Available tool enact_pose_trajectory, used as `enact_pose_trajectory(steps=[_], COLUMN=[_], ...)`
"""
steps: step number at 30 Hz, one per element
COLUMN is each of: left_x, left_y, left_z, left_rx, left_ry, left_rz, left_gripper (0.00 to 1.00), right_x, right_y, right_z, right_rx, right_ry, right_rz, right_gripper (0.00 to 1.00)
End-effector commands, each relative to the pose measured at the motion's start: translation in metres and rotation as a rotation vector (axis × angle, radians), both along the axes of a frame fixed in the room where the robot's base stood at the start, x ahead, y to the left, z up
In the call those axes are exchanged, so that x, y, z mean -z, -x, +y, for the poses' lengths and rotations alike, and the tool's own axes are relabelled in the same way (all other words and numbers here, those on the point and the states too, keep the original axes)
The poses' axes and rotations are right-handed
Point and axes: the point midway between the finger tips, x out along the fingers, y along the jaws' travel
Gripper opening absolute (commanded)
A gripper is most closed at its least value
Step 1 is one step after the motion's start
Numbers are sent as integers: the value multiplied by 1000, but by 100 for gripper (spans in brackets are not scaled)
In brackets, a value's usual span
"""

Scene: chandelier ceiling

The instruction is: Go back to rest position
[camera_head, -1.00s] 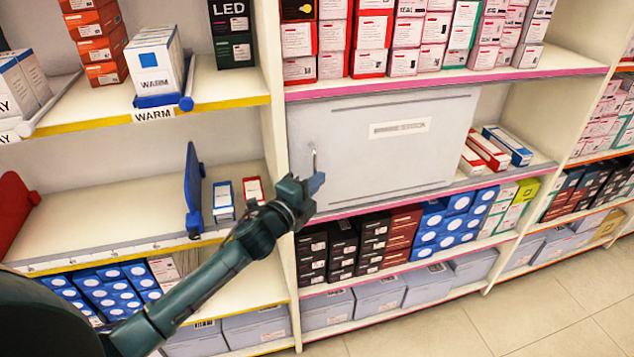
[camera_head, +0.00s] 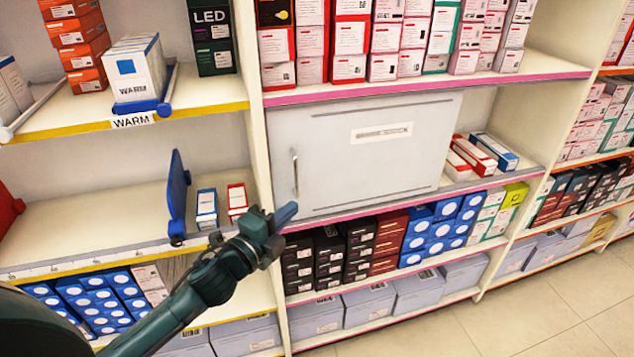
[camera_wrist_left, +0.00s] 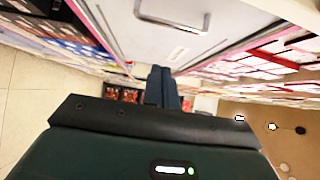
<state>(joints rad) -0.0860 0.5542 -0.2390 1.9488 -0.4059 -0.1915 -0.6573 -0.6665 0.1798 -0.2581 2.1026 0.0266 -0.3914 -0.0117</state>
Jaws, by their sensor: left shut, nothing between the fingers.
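My left gripper (camera_head: 282,214) is shut and empty. In the head view it is in front of the shelves, just below the lower left corner of a white panel door (camera_head: 375,175). The door appears closed and has a vertical metal handle (camera_head: 295,173) near its left edge. The gripper is apart from the handle. In the left wrist view the shut fingers (camera_wrist_left: 162,78) point toward the shelves, with the door handle (camera_wrist_left: 172,22) above them. My right gripper is in neither view.
Shelves with several stacked boxes (camera_head: 340,245) lie below the door. Red and blue boxes (camera_head: 475,155) are to its right. A blue divider (camera_head: 177,195) and small boxes stand on the left shelf. Tiled floor (camera_head: 540,305) is free at lower right.

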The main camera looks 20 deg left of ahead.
Motion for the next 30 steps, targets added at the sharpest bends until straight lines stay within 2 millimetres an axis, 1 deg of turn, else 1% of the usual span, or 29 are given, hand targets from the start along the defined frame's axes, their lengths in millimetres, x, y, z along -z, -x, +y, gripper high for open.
enact_pose_trajectory(steps=[3,5,8,9,11,12,14,15,18,21,24,30], left_x=[1,8,36,52,78,94,115,127,148,160,164,164], left_y=[2,7,28,42,67,86,114,132,172,197,208,208], left_z=[0,-3,-14,-21,-33,-41,-53,-61,-78,-89,-93,-93], left_rx=[-1,-3,-22,-39,-79,-113,-171,-214,-316,-392,-425,-425], left_ry=[6,45,216,323,505,632,813,924,1157,1308,1369,1369], left_rz=[5,32,150,222,343,426,540,611,749,833,865,865], left_gripper=[0,0,0,0,0,0,0,0,0,0,0,0], right_x=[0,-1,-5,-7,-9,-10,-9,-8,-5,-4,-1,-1], right_y=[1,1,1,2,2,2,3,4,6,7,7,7], right_z=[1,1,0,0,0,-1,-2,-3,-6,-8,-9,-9], right_rx=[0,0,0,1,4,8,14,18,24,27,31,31], right_ry=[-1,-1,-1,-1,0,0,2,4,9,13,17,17], right_rz=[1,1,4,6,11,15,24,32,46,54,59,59], right_gripper=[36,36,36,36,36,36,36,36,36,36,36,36])
